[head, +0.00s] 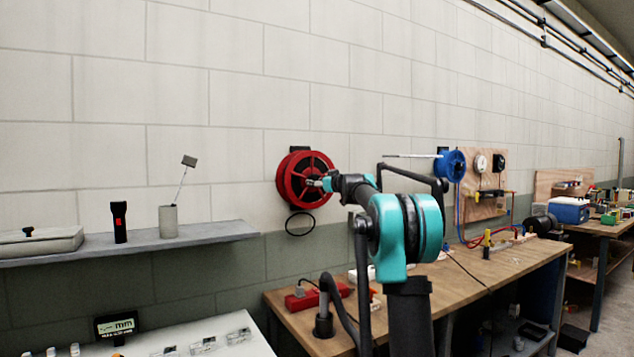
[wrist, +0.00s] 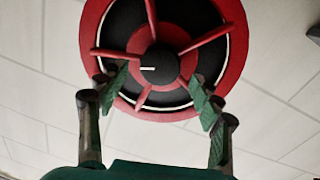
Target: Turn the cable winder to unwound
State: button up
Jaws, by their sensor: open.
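The cable winder appears to be the red reel (head: 292,185) on the wall, with red spokes and a dark hub. In the wrist view the red reel (wrist: 236,45) fills the top middle, and its round black hub (wrist: 162,66) bears a white mark pointing left. A black cable loop (head: 300,223) hangs below the reel. My gripper (head: 322,183) is at the reel's right side in the head view. In the wrist view my gripper (wrist: 160,92) is open, its two fingers spread across the lower part of the reel with the hub above and between them. Contact cannot be told.
A blue reel (head: 452,165) is on the wall farther right. A wooden workbench (head: 470,275) with tools stands below. A grey shelf (head: 215,231) at left holds a black torch (head: 119,222) and a grey cup (head: 168,221). The wall above the red reel is clear.

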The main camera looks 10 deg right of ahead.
jog(key=shift+x, duration=1.15)
jog(key=c, duration=1.2)
